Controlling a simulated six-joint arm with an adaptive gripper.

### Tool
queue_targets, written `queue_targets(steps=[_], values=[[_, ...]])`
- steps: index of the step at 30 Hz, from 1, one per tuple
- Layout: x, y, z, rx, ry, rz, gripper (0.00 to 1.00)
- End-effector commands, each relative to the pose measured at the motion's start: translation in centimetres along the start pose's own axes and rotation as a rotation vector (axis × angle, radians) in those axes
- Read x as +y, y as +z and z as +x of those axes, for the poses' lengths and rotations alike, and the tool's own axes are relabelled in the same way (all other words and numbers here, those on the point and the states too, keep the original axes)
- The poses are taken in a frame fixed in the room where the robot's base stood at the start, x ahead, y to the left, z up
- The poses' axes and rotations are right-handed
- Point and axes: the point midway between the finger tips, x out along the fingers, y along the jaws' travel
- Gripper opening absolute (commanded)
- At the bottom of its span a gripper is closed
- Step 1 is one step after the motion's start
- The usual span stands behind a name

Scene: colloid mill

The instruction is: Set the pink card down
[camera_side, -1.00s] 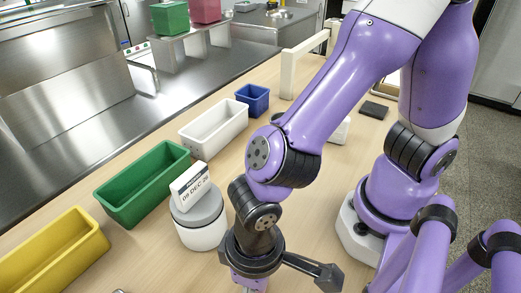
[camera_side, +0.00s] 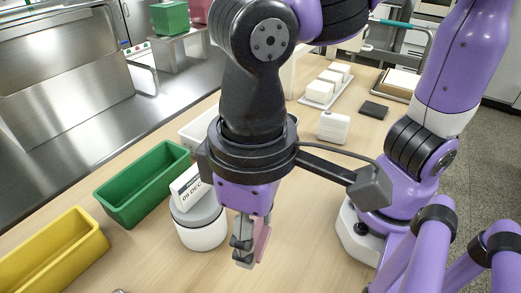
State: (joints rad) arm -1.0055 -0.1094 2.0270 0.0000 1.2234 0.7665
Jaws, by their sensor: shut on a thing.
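My gripper (camera_side: 246,250) points down over the wooden table, right of the round white-and-grey device. It is shut on the pink card (camera_side: 263,240), which shows as a thin pink edge along the right side of the fingers. Most of the card is hidden by the fingers. I cannot tell how far its lower edge is from the table.
A white device with a date display (camera_side: 200,217) stands just left of my gripper. Green (camera_side: 146,184) and yellow (camera_side: 50,254) bins are further left. A white bin (camera_side: 198,128) is partly hidden behind my arm. A small white box (camera_side: 333,127) and dark pad (camera_side: 374,110) lie behind right. The table front right is bare.

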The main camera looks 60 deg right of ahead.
Motion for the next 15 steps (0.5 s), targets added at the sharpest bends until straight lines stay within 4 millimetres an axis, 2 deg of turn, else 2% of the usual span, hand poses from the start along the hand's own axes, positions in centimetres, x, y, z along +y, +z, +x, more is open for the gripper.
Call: queue_targets(steps=[2,8,11,15], values=[[0.0,-0.2,-1.6,0.003,-0.003,0.007,0.31],[2.0,-3.4,-1.5,-0.001,0.001,0.181,0.31],[3.5,-5.3,-1.6,-0.001,0.001,0.291,0.31],[7.1,-8.7,-1.8,-0.001,0.001,0.508,0.31]])
